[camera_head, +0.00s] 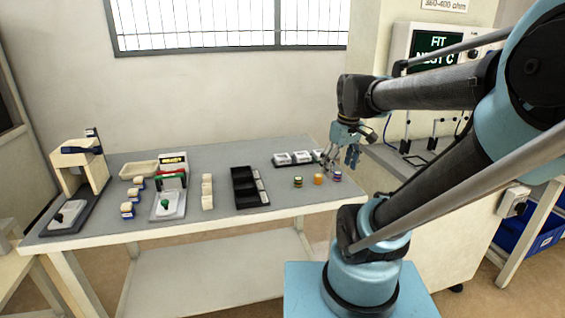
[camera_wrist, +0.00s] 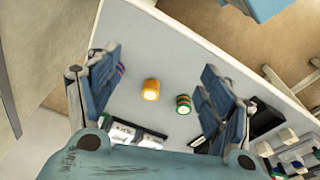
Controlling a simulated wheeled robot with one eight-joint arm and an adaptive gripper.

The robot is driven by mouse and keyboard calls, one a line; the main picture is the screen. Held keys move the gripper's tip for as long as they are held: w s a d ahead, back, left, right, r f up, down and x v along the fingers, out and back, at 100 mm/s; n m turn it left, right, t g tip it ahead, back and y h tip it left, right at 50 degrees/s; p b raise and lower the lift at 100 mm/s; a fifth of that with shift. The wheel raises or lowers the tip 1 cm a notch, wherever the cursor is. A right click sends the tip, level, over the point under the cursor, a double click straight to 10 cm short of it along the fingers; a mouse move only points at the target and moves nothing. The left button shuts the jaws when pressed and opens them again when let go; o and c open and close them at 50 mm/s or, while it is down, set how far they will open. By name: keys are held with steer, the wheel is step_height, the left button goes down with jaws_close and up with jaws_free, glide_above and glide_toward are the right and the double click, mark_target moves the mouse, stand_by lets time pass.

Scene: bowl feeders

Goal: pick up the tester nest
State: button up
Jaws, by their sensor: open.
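Several white blocks with grey tops, which look like the nests (camera_head: 301,157), stand in a row at the back right of the table; I cannot read any letter on them. In the wrist view, two of these white nests (camera_wrist: 122,132) show low in the picture, partly hidden by my gripper's body. My gripper (camera_head: 346,147) is open and empty above the right end of the table, to the right of the row. In the wrist view my gripper's fingers (camera_wrist: 162,88) are wide apart. A screen (camera_head: 438,49) on the right reads "FIT NEST C".
Three small banded cylinders, green (camera_head: 298,182), orange (camera_head: 318,179) and purple (camera_head: 338,175), stand near the table's front right edge. A black tray (camera_head: 245,188) is left of them. A fixture cabinet (camera_head: 400,175) stands right of the table.

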steer(key=w+a+r+n+g, duration=0.1)
steer(key=w+a+r+n, duration=0.55)
steer(key=w, duration=0.55)
steer(key=w+a+r+n+g, duration=0.1)
steer(key=w+a+r+n, duration=0.2)
steer(key=w+a+n, duration=0.65)
steer(key=shift+m+y, duration=0.4)
steer(key=shift+m, duration=0.2)
steer(key=f, duration=0.4)
steer(key=w+a+f, duration=0.1)
steer(key=f, duration=0.6)
steer(key=shift+w+a+f, duration=0.2)
steer(key=shift+f, duration=0.15)
steer(key=shift+w+a+f, duration=0.15)
steer(key=shift+a+f, duration=0.05)
steer(key=shift+f, duration=1.1)
steer(key=shift+w+a+f, duration=0.1)
steer(key=shift+a+f, duration=0.05)
steer(key=shift+f, duration=1.15)
steer(key=c, duration=1.2)
